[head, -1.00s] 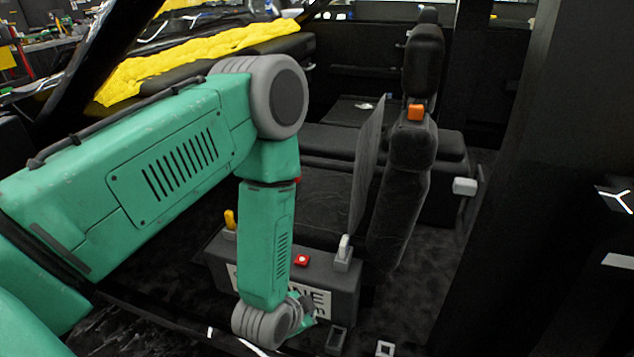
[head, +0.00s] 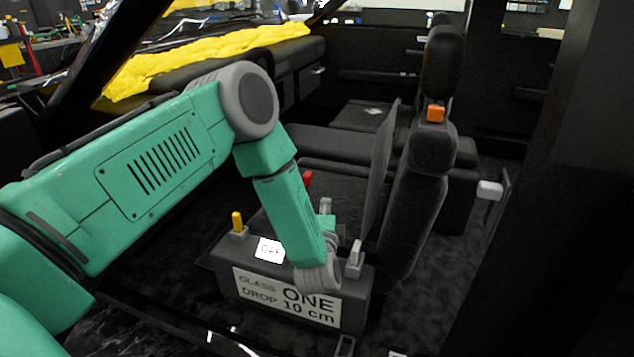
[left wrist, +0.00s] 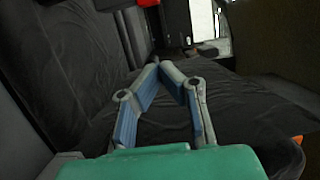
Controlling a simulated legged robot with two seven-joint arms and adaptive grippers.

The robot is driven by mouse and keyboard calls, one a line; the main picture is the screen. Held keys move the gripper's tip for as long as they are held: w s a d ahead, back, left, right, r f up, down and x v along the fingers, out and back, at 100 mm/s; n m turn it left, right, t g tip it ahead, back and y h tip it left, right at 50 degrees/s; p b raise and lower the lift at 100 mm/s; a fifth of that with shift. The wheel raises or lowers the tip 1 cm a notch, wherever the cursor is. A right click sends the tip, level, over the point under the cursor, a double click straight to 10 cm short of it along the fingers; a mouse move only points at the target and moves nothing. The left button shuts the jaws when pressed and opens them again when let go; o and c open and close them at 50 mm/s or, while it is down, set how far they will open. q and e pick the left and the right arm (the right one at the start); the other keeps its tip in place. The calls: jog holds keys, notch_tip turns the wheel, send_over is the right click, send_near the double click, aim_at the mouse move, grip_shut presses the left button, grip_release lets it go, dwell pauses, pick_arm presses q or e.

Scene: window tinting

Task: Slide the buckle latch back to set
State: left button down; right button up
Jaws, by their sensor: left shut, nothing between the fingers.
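My left gripper (head: 326,206) is shut and empty, pointing away over the dark seat beyond the console box, partly hidden by my arm. Its fingertips meet in the left wrist view (left wrist: 159,66), with dark seat cloth behind. A red piece (head: 307,179) stands beyond my forearm, apart from the fingertips; red also shows at the top of the wrist view (left wrist: 147,2). The console box (head: 350,310) carries a yellow lever (head: 238,223) and a grey lever (head: 355,258). I cannot tell which piece is the buckle latch.
A sign reading "GLASS DROP ONE 10 cm" (head: 287,297) is on the box front, with a small white display (head: 269,250) on top. A thin dark panel (head: 378,172) stands beside the seat back (head: 415,205). A dark pillar rises at the right.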

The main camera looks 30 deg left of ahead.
aim_at(309, 180)
pick_arm(q)
jog(key=d+b+x, duration=0.1)
jog(key=b+x, duration=0.2)
jog(key=x, duration=0.6)
jog(key=a+p, duration=0.1)
jog(key=a, duration=0.2)
jog(key=a+p, duration=0.1)
jog(key=a, duration=0.2)
jog(key=shift+s+a, duration=0.2)
jog(key=shift+a, duration=0.15)
jog(key=shift+a+r+p, duration=0.1)
jog(key=shift+r+p, duration=0.05)
jog(key=shift+p, duration=0.3)
pick_arm(e)
jog(key=shift+d, duration=0.1)
